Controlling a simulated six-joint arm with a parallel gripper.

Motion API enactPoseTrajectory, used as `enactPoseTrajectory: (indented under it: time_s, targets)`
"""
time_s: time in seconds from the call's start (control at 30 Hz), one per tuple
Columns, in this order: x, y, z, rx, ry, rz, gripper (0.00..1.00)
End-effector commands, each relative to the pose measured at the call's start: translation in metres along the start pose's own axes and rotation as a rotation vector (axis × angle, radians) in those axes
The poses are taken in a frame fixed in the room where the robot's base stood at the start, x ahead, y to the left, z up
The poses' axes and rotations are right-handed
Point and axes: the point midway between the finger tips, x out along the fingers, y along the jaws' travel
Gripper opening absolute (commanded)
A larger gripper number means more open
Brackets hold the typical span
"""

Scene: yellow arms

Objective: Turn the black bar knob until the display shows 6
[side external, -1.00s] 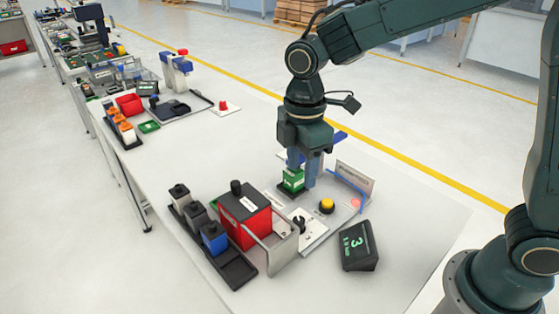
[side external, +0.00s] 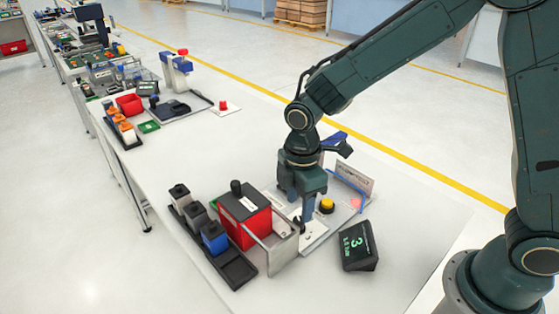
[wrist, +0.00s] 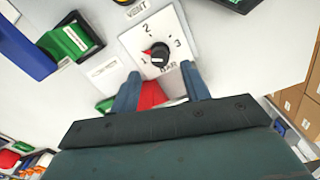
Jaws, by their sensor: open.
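The black bar knob (wrist: 160,53) sits on a white plate (wrist: 175,26) marked 1, 2, 3 and BAR in the wrist view. A small red mark shows by the 1. In the side view the knob (side external: 299,226) is partly hidden by a finger. My gripper (wrist: 160,71) is open, its two blue fingers apart with nothing held between them. In the side view my gripper (side external: 304,212) points down just over the knob plate. I cannot tell whether the fingers touch the plate.
A red box (side external: 244,215) with a metal bracket (side external: 278,248) stands close to the left of the knob. A yellow button (side external: 327,205) is on the right. The table front is free.

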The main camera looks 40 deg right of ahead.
Motion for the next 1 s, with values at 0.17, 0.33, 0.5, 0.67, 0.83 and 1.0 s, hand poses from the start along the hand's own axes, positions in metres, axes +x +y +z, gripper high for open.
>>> enactPoseTrajectory:
  time_s: [0.17, 0.33, 0.5, 0.67, 0.83, 1.0]
  targets:
    - [0.025, -0.001, 0.000, 0.000, -0.002, -0.003, 0.46]
    - [0.040, 0.000, 0.000, 0.000, -0.001, -0.002, 0.46]
    - [0.045, 0.000, 0.000, 0.000, 0.000, -0.001, 0.46]
    - [0.046, 0.000, 0.000, 0.000, 0.000, 0.000, 0.46]
    - [0.046, 0.000, 0.000, 0.000, 0.000, 0.000, 0.35]
    - [0.046, 0.000, 0.000, 0.000, 0.000, 0.000, 0.02]
